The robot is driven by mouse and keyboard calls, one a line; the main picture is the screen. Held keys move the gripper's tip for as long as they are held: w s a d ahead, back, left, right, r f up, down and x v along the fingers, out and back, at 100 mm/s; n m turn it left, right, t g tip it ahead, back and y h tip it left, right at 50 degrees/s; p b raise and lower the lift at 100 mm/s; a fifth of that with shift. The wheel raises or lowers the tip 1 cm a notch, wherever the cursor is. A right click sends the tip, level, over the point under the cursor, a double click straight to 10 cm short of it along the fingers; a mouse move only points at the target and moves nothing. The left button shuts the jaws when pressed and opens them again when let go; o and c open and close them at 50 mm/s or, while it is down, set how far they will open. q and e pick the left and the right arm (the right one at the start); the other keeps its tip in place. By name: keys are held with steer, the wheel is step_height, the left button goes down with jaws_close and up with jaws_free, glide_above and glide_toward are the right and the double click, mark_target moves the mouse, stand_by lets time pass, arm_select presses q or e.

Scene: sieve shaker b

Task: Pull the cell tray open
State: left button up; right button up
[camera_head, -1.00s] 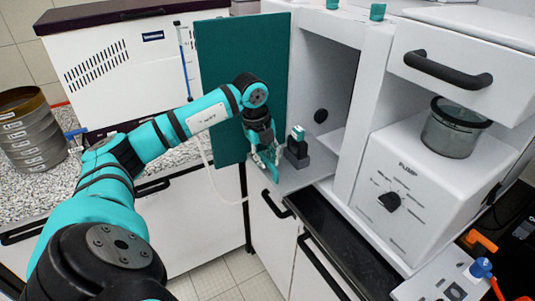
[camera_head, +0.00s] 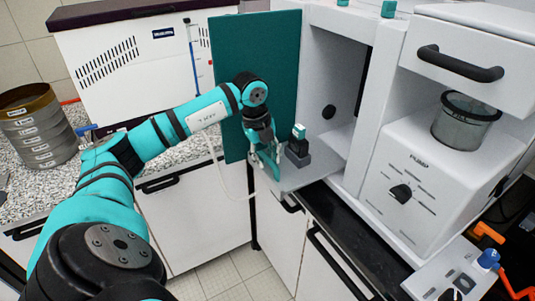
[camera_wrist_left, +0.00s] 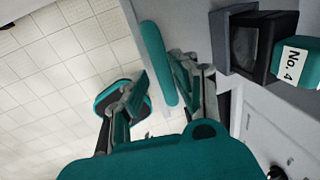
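The cell tray (camera_head: 290,183) is a grey slab reaching out of the open white compartment. A dark cell holder with a teal-capped cell (camera_head: 299,131) stands on it; in the left wrist view the cell (camera_wrist_left: 296,62) is labelled "No. 4". The tray's teal bar handle (camera_wrist_left: 156,58) lies between the fingers of my left gripper (camera_wrist_left: 160,82). The fingers close in on both sides of it; the exact contact is partly hidden. In the head view my left gripper (camera_head: 266,160) is at the tray's outer end. My right gripper is out of view.
The teal door (camera_head: 255,60) stands open left of the compartment. Right of it are a white pump unit (camera_head: 420,215) and a drawer with a black handle (camera_head: 460,66). A stack of sieves (camera_head: 38,130) stands on the left counter. Open floor (camera_head: 235,275) lies below.

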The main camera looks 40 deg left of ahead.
arm_select(q)
steer(key=shift+o, duration=0.8)
steer(key=shift+s, duration=0.15)
steer(key=shift+r, duration=0.1)
steer(key=shift+r, duration=0.25)
step_height(320, 180, up, 11)
steer(key=s, duration=0.2)
steer(key=shift+a, duration=0.35)
